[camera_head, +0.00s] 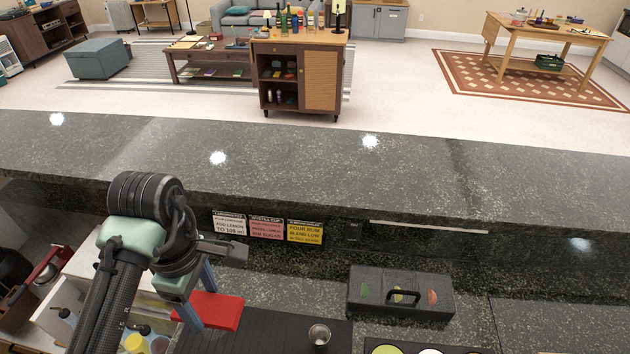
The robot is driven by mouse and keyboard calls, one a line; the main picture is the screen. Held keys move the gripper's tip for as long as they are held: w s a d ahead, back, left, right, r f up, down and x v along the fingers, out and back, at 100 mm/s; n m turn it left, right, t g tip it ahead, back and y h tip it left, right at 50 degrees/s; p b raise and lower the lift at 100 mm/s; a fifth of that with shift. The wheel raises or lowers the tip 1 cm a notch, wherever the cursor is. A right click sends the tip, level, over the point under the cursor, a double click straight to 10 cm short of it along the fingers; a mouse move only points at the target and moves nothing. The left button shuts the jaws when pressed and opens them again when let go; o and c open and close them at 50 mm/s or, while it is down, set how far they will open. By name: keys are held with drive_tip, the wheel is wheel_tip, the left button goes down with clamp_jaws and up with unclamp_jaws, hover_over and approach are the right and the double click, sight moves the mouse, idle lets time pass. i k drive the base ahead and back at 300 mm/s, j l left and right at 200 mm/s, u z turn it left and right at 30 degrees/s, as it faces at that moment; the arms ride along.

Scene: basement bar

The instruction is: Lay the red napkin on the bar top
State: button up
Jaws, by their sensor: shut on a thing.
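The red napkin (222,311) is a flat, folded red piece at the lower left of the head view. My gripper (200,302) reaches down from the left with its fingers on either side of the napkin's left part, shut on it. Part of the napkin is hidden by a finger. The bar top (300,165) is the raised dark speckled stone slab across the middle of the view. The napkin is on the near side of that slab, over the lower work counter; whether it touches the black mat (270,330) is unclear.
Three recipe cards (266,227) stand below the slab's near edge. A dark caddy with a handle (400,293) and a metal cup (319,335) are on the lower counter. Bottles crowd the lower left. The slab is clear apart from light reflections.

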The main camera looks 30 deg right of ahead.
sight(276, 181)
drive_tip(key=i+l, duration=1.15)
drive_tip(key=l, duration=0.1)
